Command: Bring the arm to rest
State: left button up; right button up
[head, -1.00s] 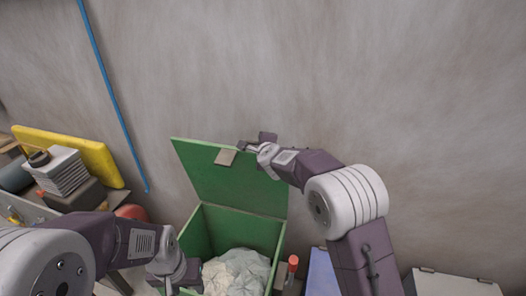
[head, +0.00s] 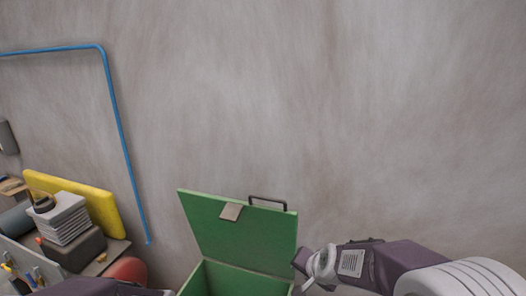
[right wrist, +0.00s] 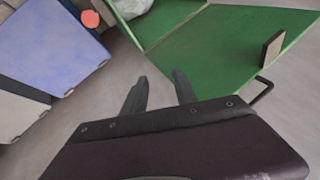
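My right arm comes in from the lower right of the head view. Its gripper (head: 308,272) is just right of the green bin's raised lid (head: 240,234). In the right wrist view the two dark fingers (right wrist: 160,88) stand apart with nothing between them. The lid's dark handle (head: 268,201) is free of the gripper; it also shows in the right wrist view (right wrist: 264,89), to the right of the fingers. Of my left arm only a dark link shows at the bottom left; its gripper is out of view.
The green bin (head: 235,279) stands open against the wall. A blue pipe (head: 122,150) runs down the wall. At left are a yellow panel (head: 80,200), a grey stack (head: 62,222) and a red rounded thing (head: 127,270). A blue panel (right wrist: 50,45) lies beside the bin.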

jog(key=s+d+f+n+g+h, duration=0.15)
jog(key=s+d+f+n, duration=0.25)
jog(key=s, duration=0.5)
jog(key=s+d+f+n+g, duration=0.3)
jog(key=s, duration=0.5)
notch_tip(320, 180, down, 14)
jog(key=s+g+b, duration=0.1)
jog(key=s+b, duration=0.1)
jog(key=b, duration=1.1)
jog(key=shift+a, duration=0.45)
jog(key=shift+r+g, duration=0.1)
jog(key=shift+g, duration=0.15)
